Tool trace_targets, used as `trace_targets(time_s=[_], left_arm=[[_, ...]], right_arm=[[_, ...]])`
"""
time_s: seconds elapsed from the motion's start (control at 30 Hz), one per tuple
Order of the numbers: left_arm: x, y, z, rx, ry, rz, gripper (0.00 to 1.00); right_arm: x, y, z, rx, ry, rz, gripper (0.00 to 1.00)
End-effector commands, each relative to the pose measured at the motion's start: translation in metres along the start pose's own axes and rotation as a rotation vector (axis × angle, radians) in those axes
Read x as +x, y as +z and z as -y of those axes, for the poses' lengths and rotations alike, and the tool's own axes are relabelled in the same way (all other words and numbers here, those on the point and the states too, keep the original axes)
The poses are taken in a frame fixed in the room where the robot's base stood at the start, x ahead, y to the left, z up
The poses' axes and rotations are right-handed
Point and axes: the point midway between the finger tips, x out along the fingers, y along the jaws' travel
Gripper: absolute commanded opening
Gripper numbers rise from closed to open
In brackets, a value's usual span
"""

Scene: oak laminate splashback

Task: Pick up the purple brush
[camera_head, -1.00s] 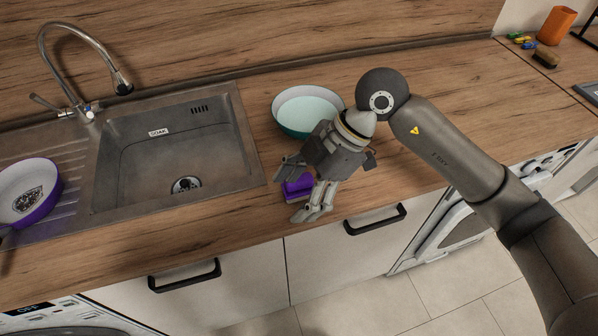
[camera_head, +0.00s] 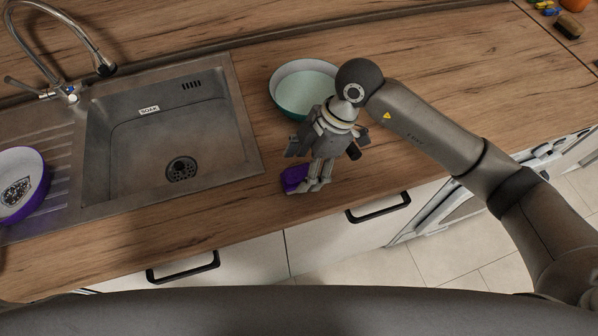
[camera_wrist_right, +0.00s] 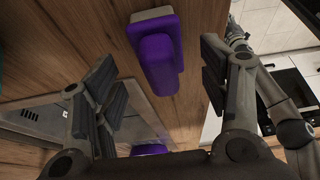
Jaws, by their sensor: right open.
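The purple brush (camera_head: 294,178) lies on the wooden counter near its front edge, between the sink and the drawer fronts. In the head view my right gripper (camera_head: 307,170) is over it and hides part of it. My right gripper (camera_wrist_right: 157,72) is open, with one finger on each side of the brush in that picture. I cannot tell whether a finger touches it. My left gripper is not in view.
A teal and white bowl (camera_head: 300,83) stands just behind my right gripper. The metal sink (camera_head: 150,140) is to the left, with a purple-rimmed bowl (camera_head: 42,192) on its drainer. A black drawer handle (camera_head: 378,207) is below the counter edge. The counter's right side is largely clear.

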Motion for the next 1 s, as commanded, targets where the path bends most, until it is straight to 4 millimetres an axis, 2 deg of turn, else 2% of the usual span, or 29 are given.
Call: trace_targets(time_s=[0.07,0.23,0.5,0.7,0.9,1.0], left_arm=[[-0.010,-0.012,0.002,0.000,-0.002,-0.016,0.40],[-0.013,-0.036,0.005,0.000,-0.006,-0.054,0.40],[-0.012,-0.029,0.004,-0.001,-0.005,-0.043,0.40],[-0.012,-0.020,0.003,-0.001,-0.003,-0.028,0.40],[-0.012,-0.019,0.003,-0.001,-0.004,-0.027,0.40],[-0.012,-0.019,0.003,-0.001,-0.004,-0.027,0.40]], right_arm=[[0.010,0.001,0.002,0.002,-0.006,-0.001,0.68],[0.031,0.002,0.001,0.000,-0.002,-0.001,0.68],[0.035,0.002,0.000,-0.001,0.000,0.000,0.68],[0.035,0.002,0.000,-0.001,0.000,0.000,0.42],[0.034,0.002,0.000,-0.001,0.000,-0.001,0.18],[0.034,0.002,0.000,-0.001,0.000,-0.001,0.18]])
